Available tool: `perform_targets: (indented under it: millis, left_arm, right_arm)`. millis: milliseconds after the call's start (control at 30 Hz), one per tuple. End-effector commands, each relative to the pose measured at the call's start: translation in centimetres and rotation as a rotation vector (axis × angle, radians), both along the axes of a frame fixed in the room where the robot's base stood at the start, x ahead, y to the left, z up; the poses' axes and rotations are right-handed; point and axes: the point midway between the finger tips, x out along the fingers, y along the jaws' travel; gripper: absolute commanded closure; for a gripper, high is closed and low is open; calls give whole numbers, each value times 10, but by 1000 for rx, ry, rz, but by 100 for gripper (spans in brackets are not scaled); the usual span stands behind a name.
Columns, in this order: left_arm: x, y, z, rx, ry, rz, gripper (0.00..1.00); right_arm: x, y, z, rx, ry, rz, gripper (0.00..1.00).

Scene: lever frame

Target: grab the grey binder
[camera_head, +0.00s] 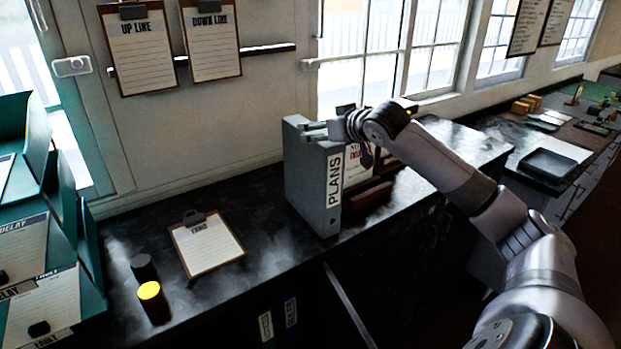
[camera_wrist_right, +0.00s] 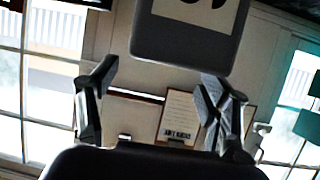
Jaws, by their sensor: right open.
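The grey binder (camera_head: 306,180) stands upright on the dark counter, with a white spine label reading PLANS facing the front. My right gripper (camera_head: 318,131) is at the upper part of the binder, reaching in from the right. In the right wrist view the gripper (camera_wrist_right: 155,85) is open, with its two fingers spread apart. A grey, rounded panel with a pale label, likely the binder (camera_wrist_right: 185,45), shows ahead between and beyond the fingertips. I cannot tell whether the fingers touch it. My left gripper is in neither view.
A clipboard (camera_head: 207,245) lies on the counter to the left, near a yellow-topped cylinder (camera_head: 151,296) and a dark one (camera_head: 143,267). Teal trays (camera_head: 90,262) stand at far left. A dark reddish box (camera_head: 371,196) is close right of the binder. Two clipboards hang on the wall.

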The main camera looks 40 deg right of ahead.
Motion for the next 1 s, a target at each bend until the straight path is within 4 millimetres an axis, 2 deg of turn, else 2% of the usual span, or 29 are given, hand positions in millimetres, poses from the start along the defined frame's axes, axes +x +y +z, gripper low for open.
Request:
perform_targets:
  millis: [100,300,433,667,1000]
  left_arm:
    - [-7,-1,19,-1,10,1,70]
    - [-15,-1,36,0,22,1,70]
    - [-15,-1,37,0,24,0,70]
    - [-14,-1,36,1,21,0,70]
    - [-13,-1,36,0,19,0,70]
  right_arm:
    - [12,0,-2,5,0,0,28]
    - [34,-4,-15,6,-1,-1,28]
    - [40,-5,-20,2,-1,1,28]
    - [41,-5,-22,0,-1,1,29]
    - [40,-5,-22,0,-1,1,52]
